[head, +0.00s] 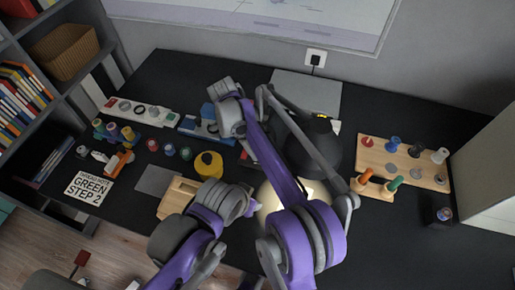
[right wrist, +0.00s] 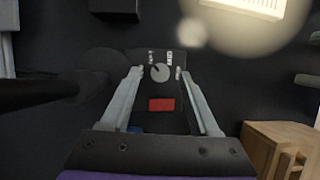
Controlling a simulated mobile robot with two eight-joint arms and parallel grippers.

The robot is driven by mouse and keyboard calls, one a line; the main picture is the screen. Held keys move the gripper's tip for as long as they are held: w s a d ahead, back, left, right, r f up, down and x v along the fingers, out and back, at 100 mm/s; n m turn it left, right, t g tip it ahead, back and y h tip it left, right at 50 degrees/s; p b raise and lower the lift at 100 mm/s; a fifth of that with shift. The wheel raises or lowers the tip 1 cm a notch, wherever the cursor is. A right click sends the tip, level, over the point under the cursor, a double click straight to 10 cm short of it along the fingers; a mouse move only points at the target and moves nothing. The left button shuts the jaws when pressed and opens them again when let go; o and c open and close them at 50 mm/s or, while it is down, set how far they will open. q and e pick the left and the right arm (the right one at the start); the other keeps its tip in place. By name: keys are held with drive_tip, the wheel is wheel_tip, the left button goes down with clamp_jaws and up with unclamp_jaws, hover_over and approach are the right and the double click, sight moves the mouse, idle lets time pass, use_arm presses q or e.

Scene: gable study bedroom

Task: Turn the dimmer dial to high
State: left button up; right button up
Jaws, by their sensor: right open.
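The dimmer dial (right wrist: 159,73) is a small grey disc on a dark panel in the right wrist view. A red rectangle (right wrist: 161,105) lies below it, and small pale marks show just above it. My right gripper (right wrist: 160,70) is open, with its two fingers spread to either side of the dial. I cannot tell whether they touch it, or read the dial's setting. In the head view my right arm covers the dial, and its fingertips are hidden. My left arm shows at the lower middle of the head view, but its gripper cannot be made out.
A black lamp (head: 322,142) stands close to the right arm. A yellow pot (head: 208,164) and a wooden box (head: 173,200) are to the left. A wooden peg board (head: 405,160) is at the right.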

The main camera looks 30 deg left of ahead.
drive_tip(key=p+v, duration=0.1)
drive_tip(key=v, duration=0.8)
drive_tip(key=shift+s+r, duration=0.1)
drive_tip(key=shift+r, duration=0.05)
